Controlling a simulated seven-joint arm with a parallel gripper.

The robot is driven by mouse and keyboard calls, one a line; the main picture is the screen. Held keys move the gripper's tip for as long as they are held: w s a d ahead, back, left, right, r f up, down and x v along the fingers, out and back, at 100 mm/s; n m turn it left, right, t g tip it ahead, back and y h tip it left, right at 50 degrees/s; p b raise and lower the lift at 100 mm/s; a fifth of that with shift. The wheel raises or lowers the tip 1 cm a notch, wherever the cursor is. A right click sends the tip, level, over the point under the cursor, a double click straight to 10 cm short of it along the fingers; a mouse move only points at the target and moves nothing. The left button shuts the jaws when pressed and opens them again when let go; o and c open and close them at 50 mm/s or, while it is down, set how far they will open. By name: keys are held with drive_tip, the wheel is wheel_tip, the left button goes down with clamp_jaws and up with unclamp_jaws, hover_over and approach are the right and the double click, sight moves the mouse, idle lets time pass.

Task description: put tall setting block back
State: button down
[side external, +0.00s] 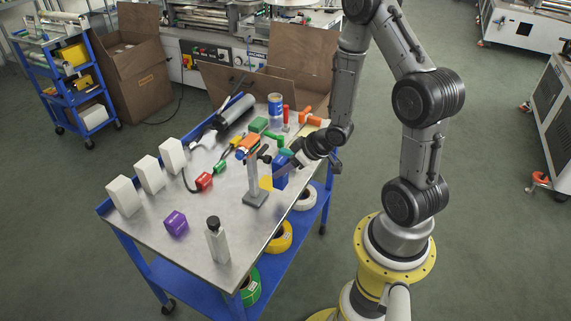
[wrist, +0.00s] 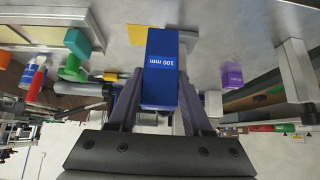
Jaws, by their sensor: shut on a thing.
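The tall setting block is a blue block marked "100 mm" (wrist: 160,66), upright in the side view (side external: 280,174). My gripper (wrist: 161,102) is shut on it, with one finger on each side. In the side view my gripper (side external: 302,155) reaches in from the right at the table's right edge. A yellow patch (side external: 266,183) lies just left of the block; a yellow patch also shows in the wrist view (wrist: 143,36). I cannot tell whether the block's lower end touches the table; its base is partly hidden by a grey stand.
The grey stand (side external: 256,198) rises close by the block. A blue can (side external: 275,101), green pieces and orange tools lie behind. The front middle is clear.

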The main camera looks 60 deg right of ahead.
drive_tip(key=w+a+r, duration=0.1)
drive_tip(key=w+a, duration=0.2)
drive_tip(key=a, duration=0.3)
drive_tip(key=w+a+r, duration=0.1)
drive_tip(key=w+a, duration=0.2)
drive_tip(key=a, duration=0.4)
drive_tip(key=w+a, duration=0.2)
drive_tip(key=w, duration=1.6)
drive_tip(key=shift+w, duration=0.4)
drive_tip(key=shift+f, duration=0.1)
drive_tip(key=shift+f, duration=3.15)
drive_tip(key=shift+f, duration=0.35)
